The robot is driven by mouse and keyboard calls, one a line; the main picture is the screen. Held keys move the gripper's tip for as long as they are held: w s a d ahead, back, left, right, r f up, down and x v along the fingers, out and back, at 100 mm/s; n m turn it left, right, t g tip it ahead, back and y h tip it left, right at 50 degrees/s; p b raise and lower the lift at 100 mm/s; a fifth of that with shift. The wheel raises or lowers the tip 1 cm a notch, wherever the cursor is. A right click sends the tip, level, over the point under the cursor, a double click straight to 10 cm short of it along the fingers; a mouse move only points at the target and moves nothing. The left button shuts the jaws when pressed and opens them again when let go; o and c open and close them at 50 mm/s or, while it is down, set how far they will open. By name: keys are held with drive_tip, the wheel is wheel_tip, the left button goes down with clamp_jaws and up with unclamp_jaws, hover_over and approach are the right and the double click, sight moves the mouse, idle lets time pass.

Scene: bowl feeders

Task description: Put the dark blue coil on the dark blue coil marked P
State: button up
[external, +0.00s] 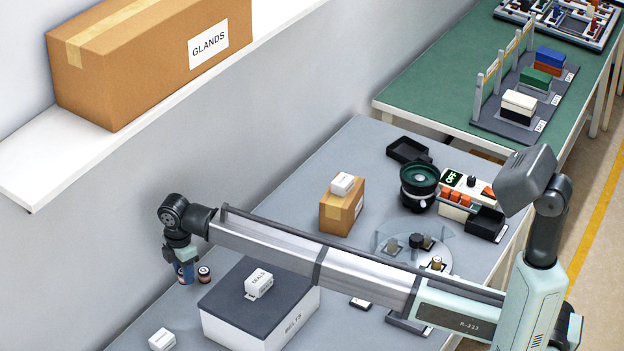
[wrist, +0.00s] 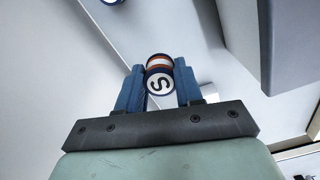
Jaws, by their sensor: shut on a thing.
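My gripper (external: 184,274) points down at the left end of my arm, above the grey bench. In the wrist view, my gripper (wrist: 160,88) is shut on a coil (wrist: 159,82) with a dark blue rim, an orange-red and white side and a white face marked S. The fingers hide most of this coil in the external view. Another small dark coil (external: 204,273) with a reddish band stands on the bench just right of my gripper. At the top edge of the wrist view a blue-rimmed coil (wrist: 112,2) is cut off. I cannot read a P on either.
A white BELTS box (external: 288,325) with a dark lid, carrying a SEALS carton (external: 259,284), stands right of my gripper. A small white carton (external: 162,340) lies nearer the front. A cardboard box (external: 341,207), a bowl feeder (external: 419,184) and a clear disc stand further back. A shelf hangs above left.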

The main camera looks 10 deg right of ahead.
drive_tip(key=shift+r, duration=0.5)
drive_tip(key=shift+w+d, duration=0.25)
drive_tip(key=shift+w, duration=0.15)
drive_tip(key=w+d+r+m, duration=0.2)
drive_tip(key=w+d, duration=0.7)
drive_tip(key=d, duration=0.4)
drive_tip(key=w+d+r+m, duration=0.2)
drive_tip(key=w+d, duration=0.6)
drive_tip(key=d, duration=0.6)
drive_tip(key=shift+s+d+n, duration=1.75)
drive_tip(key=shift+s+n, duration=0.15)
drive_tip(key=shift+n, duration=0.2)
drive_tip(key=shift+f, duration=5.05)
drive_tip(key=shift+f, duration=0.1)
